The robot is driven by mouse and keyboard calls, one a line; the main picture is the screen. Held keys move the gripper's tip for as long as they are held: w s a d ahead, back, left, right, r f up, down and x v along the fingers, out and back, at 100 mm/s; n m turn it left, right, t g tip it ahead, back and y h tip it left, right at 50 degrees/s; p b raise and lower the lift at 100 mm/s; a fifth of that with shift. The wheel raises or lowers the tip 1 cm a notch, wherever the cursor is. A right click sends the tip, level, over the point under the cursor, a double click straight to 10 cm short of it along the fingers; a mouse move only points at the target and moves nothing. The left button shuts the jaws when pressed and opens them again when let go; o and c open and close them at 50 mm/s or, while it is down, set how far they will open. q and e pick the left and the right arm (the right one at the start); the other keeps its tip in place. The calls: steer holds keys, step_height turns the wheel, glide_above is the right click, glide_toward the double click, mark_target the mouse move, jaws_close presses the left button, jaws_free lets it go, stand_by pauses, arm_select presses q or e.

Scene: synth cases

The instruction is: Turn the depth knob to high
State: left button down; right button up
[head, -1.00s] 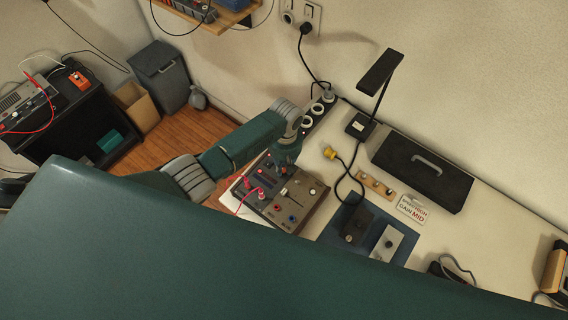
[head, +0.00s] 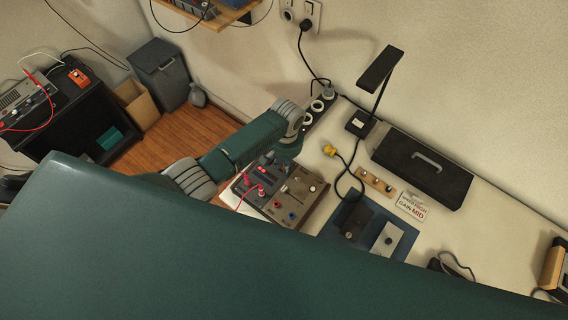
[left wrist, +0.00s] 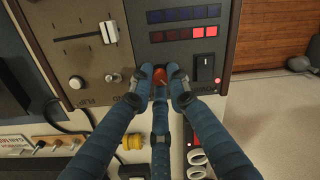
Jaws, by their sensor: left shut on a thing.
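The brown-edged control panel (head: 310,207) lies on the bench in the head view, with red leads plugged in at its left. In the left wrist view, the panel (left wrist: 130,70) fills the top. My left gripper (left wrist: 160,76) is shut on a small orange-red knob (left wrist: 160,74) at the panel's edge. The fingers hide its sides, and I cannot read its label or pointer setting. In the head view, my left gripper (head: 284,160) is at the panel's far edge, largely hidden by its arm. My right gripper is not in view.
Beside the held knob are a toggle switch (left wrist: 114,77), a pale knob (left wrist: 77,82), a slider (left wrist: 109,32) and a rocker switch (left wrist: 205,66). A card (head: 411,207) reads GAIN MID. A power strip (head: 309,120), lamp (head: 378,70) and black case (head: 422,170) stand behind.

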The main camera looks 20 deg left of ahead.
arm_select(q)
steer(key=m, duration=0.4)
steer(key=shift+w+a+r+m, duration=0.1)
steer(key=shift+w+r+m, duration=0.1)
steer(key=shift+m, duration=0.1)
steer(key=m, duration=0.5)
steer(key=shift+m, duration=0.3)
steer(key=m, duration=0.4)
steer(key=shift+t, duration=0.3)
steer(key=m, duration=0.5)
steer(key=shift+d, duration=0.2)
steer(key=m+b, duration=0.1)
steer(key=m, duration=0.2)
steer(key=shift+m+h, duration=0.3)
steer(key=m+b, duration=0.1)
steer(key=m, duration=0.2)
steer(key=shift+f+m, duration=0.15)
steer(key=shift+m, duration=0.15)
steer(key=m+b, duration=0.2)
steer(key=m, duration=0.2)
steer(key=shift+s+m, duration=0.1)
steer(key=shift+m, duration=0.2)
steer(key=shift+s+m+b, duration=0.1)
steer(key=shift+m+b, duration=0.7)
steer(key=shift+m, duration=0.9)
